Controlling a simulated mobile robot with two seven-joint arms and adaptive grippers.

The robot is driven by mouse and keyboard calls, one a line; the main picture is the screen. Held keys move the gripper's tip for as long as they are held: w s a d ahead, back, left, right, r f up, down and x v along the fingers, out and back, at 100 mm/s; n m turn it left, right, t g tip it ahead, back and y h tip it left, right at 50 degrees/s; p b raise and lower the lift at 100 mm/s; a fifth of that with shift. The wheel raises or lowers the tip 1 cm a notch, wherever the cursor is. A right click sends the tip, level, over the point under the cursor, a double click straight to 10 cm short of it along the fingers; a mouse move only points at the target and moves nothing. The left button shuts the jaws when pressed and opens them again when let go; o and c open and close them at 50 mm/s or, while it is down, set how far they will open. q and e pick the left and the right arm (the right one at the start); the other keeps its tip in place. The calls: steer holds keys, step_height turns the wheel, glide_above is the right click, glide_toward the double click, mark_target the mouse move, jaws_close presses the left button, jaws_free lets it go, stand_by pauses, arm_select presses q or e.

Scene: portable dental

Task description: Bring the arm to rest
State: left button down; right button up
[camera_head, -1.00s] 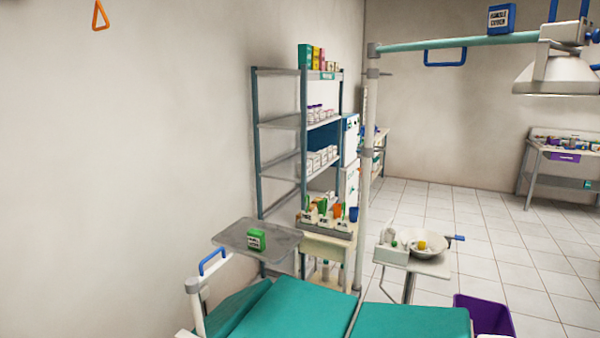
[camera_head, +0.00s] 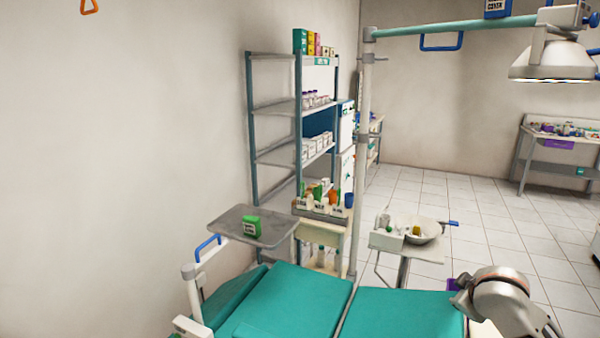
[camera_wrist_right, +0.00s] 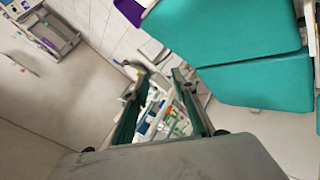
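In the right wrist view, my right gripper (camera_wrist_right: 155,80) has its two dark fingers apart with nothing held between them. Beyond the gap, a small part of the room with white and coloured items shows, tilted and small. A rounded grey-white part of my right arm (camera_head: 497,296) shows at the lower right of the head view, in front of the floor and beside the teal dental chair (camera_head: 395,312). I cannot tell from the head view where the right fingertips are. My left gripper is not in view.
A grey tray (camera_head: 225,222) holds a green box (camera_head: 251,226). A shelf rack (camera_head: 250,130) stands behind, and a lamp (camera_head: 551,62) hangs at upper right. Tiled floor (camera_head: 480,215) is open behind the basin stand.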

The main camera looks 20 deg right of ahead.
steer(key=s+a+f+n, duration=0.1)
steer(key=s+a+f, duration=0.35)
steer(key=a, duration=0.25)
steer(key=s+a+f+n+y, duration=0.1)
steer(key=s+a+f, duration=0.3)
steer(key=s+a, duration=0.3)
steer(key=s+a+f+n, duration=0.2)
steer(key=s+a+f, duration=0.2)
steer(key=a, duration=0.4)
steer(key=w+a+f+m+t+y, duration=0.1)
steer(key=a+f+m+t+y, duration=0.2)
steer(key=a+f+y, duration=0.4)
steer(key=a+f, duration=0.6)
steer(key=f, duration=0.2)
steer(key=shift+a+f+m, duration=0.2)
steer(key=shift+a+m, duration=0.1)
steer(key=shift+a, duration=0.1)
